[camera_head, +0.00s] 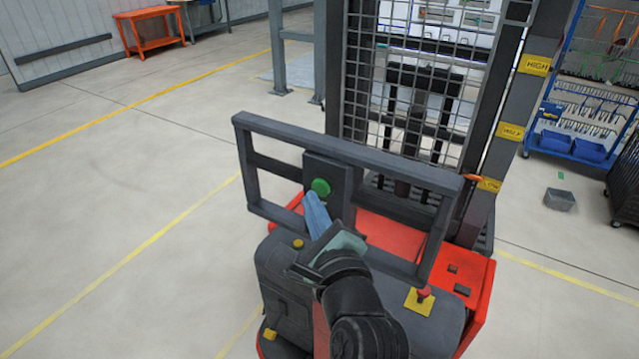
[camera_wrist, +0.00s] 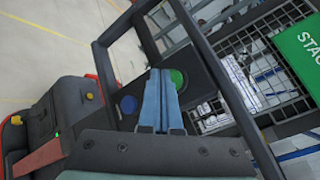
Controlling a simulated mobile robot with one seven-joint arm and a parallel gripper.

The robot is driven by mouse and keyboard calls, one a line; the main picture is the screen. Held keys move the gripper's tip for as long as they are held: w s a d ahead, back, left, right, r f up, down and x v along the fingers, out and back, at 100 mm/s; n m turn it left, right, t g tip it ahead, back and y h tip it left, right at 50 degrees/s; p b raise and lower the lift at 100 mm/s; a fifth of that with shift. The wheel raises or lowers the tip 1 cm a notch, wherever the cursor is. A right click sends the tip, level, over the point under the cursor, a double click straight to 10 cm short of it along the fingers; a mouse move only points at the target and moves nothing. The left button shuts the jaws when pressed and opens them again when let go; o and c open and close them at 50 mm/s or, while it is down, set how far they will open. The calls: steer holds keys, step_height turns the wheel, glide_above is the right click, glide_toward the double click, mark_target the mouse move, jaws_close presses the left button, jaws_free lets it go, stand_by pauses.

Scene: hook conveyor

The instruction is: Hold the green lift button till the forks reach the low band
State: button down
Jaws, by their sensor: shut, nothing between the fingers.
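The green lift button (camera_head: 320,187) sits on a dark box on the stacker's grey frame. It also shows in the wrist view (camera_wrist: 178,78), just right of the fingertips. My gripper (camera_head: 312,198) has its blue fingers shut with nothing between them. Its tips are at the lower left edge of the button in the head view; I cannot tell whether they touch it. The wrist view shows the two fingers (camera_wrist: 160,75) side by side. The yellow low band (camera_head: 489,184) is lowest on the right mast post. An orange pointer (camera_head: 473,178) is beside its upper left edge. The forks are not clearly visible.
A blue button (camera_wrist: 128,104) is left of the fingers in the wrist view. A red stop button (camera_head: 423,293) is on the stacker's body. Two higher yellow bands (camera_head: 511,131) mark the mast. A grey bin (camera_head: 559,199) stands on the floor to the right. The left floor is clear.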

steer(key=shift+s+a, duration=0.1)
steer(key=s+a+p, duration=0.1)
steer(key=s, duration=0.1)
steer(key=s+a+p, duration=0.1)
steer(key=s+a, duration=0.1)
steer(key=shift+p, duration=0.35)
stand_by(1.0)
step_height(320, 180, up, 12)
steer(key=n+t+b, duration=0.3)
steer(key=n, duration=0.5)
steer(key=s+r+n+t+h+b, duration=0.1)
steer(key=s+r+n+t+b, duration=0.1)
steer(key=s+r+n, duration=0.4)
steer(key=s+r+n+t+h+b, duration=0.2)
steer(key=s+r+n+t, duration=0.3)
steer(key=r+n, duration=0.5)
step_height(320, 180, up, 5)
steer(key=shift+s+d+r+b, duration=0.15)
steer(key=shift+s+b, duration=0.15)
steer(key=shift+s, duration=0.4)
